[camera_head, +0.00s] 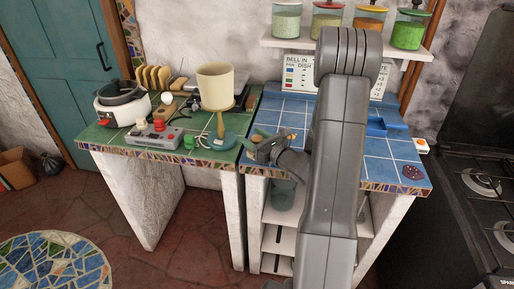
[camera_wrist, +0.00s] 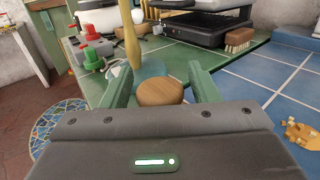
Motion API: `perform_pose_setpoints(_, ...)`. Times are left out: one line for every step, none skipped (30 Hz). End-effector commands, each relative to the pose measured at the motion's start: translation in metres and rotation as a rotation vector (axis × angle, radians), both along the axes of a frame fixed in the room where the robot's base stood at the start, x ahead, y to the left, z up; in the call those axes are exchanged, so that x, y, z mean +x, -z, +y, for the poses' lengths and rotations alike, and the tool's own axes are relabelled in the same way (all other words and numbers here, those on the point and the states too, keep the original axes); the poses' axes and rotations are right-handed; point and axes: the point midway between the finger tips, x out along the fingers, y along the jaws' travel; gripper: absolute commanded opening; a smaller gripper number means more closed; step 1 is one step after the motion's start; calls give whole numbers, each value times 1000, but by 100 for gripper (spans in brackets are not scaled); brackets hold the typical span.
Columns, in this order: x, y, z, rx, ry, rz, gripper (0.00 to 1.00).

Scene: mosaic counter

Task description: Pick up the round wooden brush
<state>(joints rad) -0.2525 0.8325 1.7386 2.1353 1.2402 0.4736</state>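The round wooden brush (camera_wrist: 159,92) shows in the wrist view as a brown wooden disc near the counter's tile edge. It lies between the two green fingers of my gripper (camera_wrist: 160,72). The fingers are apart, with a visible gap on each side of the brush, so my gripper is open. The near edge of the brush is hidden by the gripper body. In the head view my gripper (camera_head: 257,141) is low over the left front of the blue counter. I cannot clearly make out the brush there.
A lamp with a cream shade (camera_head: 215,86) and teal base (camera_wrist: 151,69) stands just beyond the brush. A rectangular bristled brush (camera_wrist: 238,40) lies farther back. A grey control box (camera_head: 154,136) is at the left. Small tan pieces (camera_wrist: 300,133) lie on the blue tiles.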

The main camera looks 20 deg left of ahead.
Motion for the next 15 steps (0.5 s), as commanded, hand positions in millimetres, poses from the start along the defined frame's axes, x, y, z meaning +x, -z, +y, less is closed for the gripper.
perform_pose_setpoints(0, 0, 0, 0, 0, 0, 44)
perform_pose_setpoints(0, 0, 0, 0, 0, 0, 38)
perform_pose_setpoints(0, 0, 0, 0, 0, 0, 30)
perform_pose_setpoints(0, 0, 0, 0, 0, 0, 24)
perform_pose_setpoints(0, 0, 0, 0, 0, 0, 19)
perform_pose_setpoints(0, 0, 0, 0, 0, 0, 13)
perform_pose_setpoints(0, 0, 0, 0, 0, 0, 13)
perform_pose_setpoints(0, 0, 0, 0, 0, 0, 13)
perform_pose_setpoints(0, 0, 0, 0, 0, 0, 13)
perform_pose_setpoints(0, 0, 0, 0, 0, 0, 13)
perform_pose_setpoints(0, 0, 0, 0, 0, 0, 13)
perform_pose_setpoints(0, 0, 0, 0, 0, 0, 13)
perform_pose_setpoints(0, 0, 0, 0, 0, 0, 13)
perform_pose_setpoints(0, -1, 0, 0, 0, 0, 13)
perform_pose_setpoints(0, -1, 0, 1, 0, 0, 13)
